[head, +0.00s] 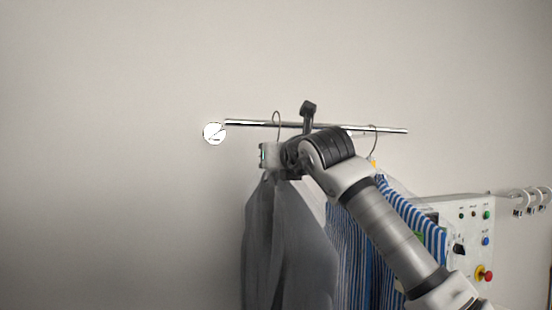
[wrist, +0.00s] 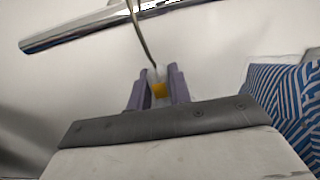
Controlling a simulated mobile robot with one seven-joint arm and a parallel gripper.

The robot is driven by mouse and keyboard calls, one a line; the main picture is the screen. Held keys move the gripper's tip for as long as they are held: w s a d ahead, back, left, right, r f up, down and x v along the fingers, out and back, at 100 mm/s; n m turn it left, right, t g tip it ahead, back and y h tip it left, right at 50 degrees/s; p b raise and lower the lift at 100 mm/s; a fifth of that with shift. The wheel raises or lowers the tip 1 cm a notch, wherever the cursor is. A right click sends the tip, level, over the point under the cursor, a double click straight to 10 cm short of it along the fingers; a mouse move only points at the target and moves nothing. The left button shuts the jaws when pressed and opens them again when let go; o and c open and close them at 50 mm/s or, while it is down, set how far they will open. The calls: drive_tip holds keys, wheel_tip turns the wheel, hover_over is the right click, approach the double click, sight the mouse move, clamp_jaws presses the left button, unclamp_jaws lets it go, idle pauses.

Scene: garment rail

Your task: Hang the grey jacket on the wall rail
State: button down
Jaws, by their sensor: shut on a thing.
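The grey jacket (head: 285,240) hangs below my gripper (head: 270,155) in the head view. In the wrist view my gripper (wrist: 158,88) is shut on the neck of the jacket's hanger, with a yellow spot between the fingers. The hanger's hook (head: 276,118) rises to the wall rail (head: 250,123) in the head view. In the wrist view the hook wire (wrist: 140,38) runs up across the rail (wrist: 75,33). I cannot tell whether the hook rests on the rail. The hanger's shoulders are hidden.
A blue and white striped garment (head: 350,250) hangs on the rail to the right of the jacket, by its own hook (head: 374,142). A control panel (head: 468,235) with buttons is at the right. The wall to the left is clear.

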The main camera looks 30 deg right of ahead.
drive_tip(key=shift+f+b, duration=0.6)
drive_tip(key=shift+b, duration=0.05)
drive_tip(key=c, duration=1.2)
unclamp_jaws()
drive_tip(key=shift+s, duration=0.1)
drive_tip(key=shift+f, duration=0.15)
drive_tip(key=shift+s, duration=0.1)
drive_tip(key=b+v, duration=0.5)
drive_tip(key=v, duration=0.7)
drive_tip(key=shift+s+b, duration=0.25)
drive_tip(key=shift+b, duration=0.05)
drive_tip(key=shift+s+a, duration=0.15)
drive_tip(key=shift+s, duration=0.4)
drive_tip(key=shift+o, duration=1)
